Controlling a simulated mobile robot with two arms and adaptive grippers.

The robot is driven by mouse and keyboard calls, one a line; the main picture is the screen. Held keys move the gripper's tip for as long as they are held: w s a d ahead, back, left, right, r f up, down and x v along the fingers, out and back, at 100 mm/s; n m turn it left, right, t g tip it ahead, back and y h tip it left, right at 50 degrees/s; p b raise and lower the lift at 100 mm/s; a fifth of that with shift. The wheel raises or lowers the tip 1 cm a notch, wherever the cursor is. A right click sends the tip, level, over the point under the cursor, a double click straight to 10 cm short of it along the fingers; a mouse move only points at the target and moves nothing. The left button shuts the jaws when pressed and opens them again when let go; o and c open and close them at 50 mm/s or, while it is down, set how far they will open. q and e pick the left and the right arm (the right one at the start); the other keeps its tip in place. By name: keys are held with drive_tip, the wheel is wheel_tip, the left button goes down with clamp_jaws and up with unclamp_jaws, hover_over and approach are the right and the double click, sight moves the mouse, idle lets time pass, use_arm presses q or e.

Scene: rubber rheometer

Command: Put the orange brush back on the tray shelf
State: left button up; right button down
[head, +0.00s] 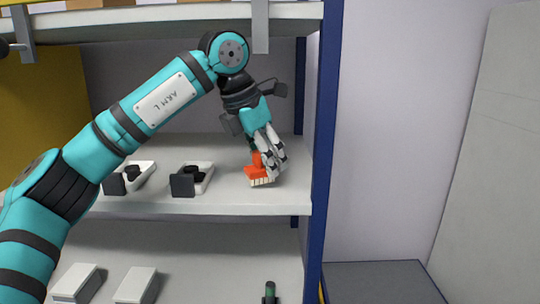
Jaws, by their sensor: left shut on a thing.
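The orange brush (259,173) is at the right end of the middle shelf, with its pale bristles facing down. My left gripper (268,158) reaches in from above and is shut on the brush, its fingers covering part of it. The bristles are at or just above the shelf surface; I cannot tell whether they touch. The white tray shelf (230,204) runs across the rack at mid height. My right gripper is not in view.
Two white trays with dark parts, one at left (140,171) and one nearer the brush (195,178), share the shelf. A blue upright (325,150) closes its right side. Grey boxes (136,285) and a dark green-topped item (270,292) are below. A white shelf (180,14) is above.

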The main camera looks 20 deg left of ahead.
use_arm(q)
drive_tip(key=shift+w+d+f+p, duration=0.3)
drive_tip(key=shift+w+d+f, duration=0.25)
drive_tip(key=shift+f, duration=0.25)
drive_tip(key=shift+s+a, duration=0.1)
drive_tip(key=shift+a, duration=0.15)
drive_tip(key=shift+f, duration=0.2)
drive_tip(key=o, duration=1.2)
drive_tip(key=shift+d, duration=0.1)
drive_tip(key=shift+o, duration=0.2)
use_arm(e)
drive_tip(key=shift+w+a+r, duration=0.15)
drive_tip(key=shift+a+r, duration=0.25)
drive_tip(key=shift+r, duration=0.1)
